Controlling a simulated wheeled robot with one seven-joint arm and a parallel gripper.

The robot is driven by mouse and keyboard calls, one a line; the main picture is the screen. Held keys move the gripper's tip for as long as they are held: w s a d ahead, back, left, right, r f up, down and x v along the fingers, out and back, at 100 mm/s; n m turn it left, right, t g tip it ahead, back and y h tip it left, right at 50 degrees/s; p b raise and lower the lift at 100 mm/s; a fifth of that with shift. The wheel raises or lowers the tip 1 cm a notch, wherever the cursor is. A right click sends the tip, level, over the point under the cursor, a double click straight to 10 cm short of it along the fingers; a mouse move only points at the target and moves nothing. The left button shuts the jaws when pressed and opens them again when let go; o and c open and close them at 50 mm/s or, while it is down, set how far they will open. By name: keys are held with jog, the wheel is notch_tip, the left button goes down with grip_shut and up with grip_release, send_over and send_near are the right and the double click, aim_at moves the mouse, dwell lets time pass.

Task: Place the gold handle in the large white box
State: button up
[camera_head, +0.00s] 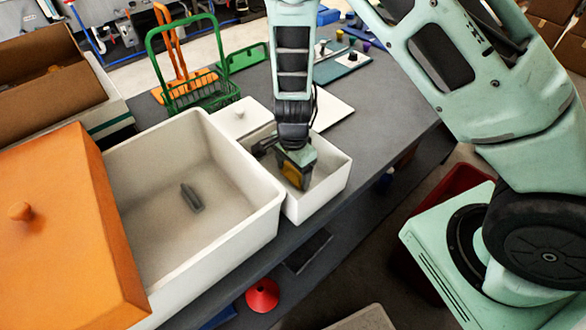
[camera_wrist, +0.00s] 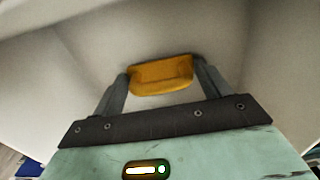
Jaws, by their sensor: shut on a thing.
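The gold handle (camera_wrist: 161,74) is between the two fingers of my gripper (camera_wrist: 161,82) in the wrist view. My gripper is shut on it. In the head view my gripper (camera_head: 294,172) is inside the small white box (camera_head: 325,192), and part of the gold handle (camera_head: 291,173) shows at its fingers. Whether the handle touches the box floor is unclear. The large white box (camera_head: 262,207) stands to the left of the small one, open at the top. A dark grey piece (camera_head: 191,198) lies on its floor.
An orange lid with a knob (camera_head: 60,225) is left of the large box's opening. A green basket (camera_head: 200,92) and an orange rack (camera_head: 178,60) stand behind. A white lid (camera_head: 240,114) lies behind the small box. A red cone (camera_head: 262,295) is below the table edge.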

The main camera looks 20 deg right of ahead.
jog(key=o, duration=1.2)
jog(key=shift+f, duration=0.1)
jog(key=shift+c, duration=0.2)
notch_tip(320, 180, up, 12)
jog(key=s+a+r+n, duration=0.3)
jog(key=s+r+n, duration=0.3)
jog(key=s+n, duration=0.5)
jog(key=s+a+r+n, duration=0.2)
jog(key=s+r+n, duration=0.5)
jog(key=s+n, duration=0.3)
jog(key=shift+s+a+r+n+y, duration=0.2)
jog(key=shift+s+a+n+y, duration=0.15)
jog(key=shift+n, duration=0.25)
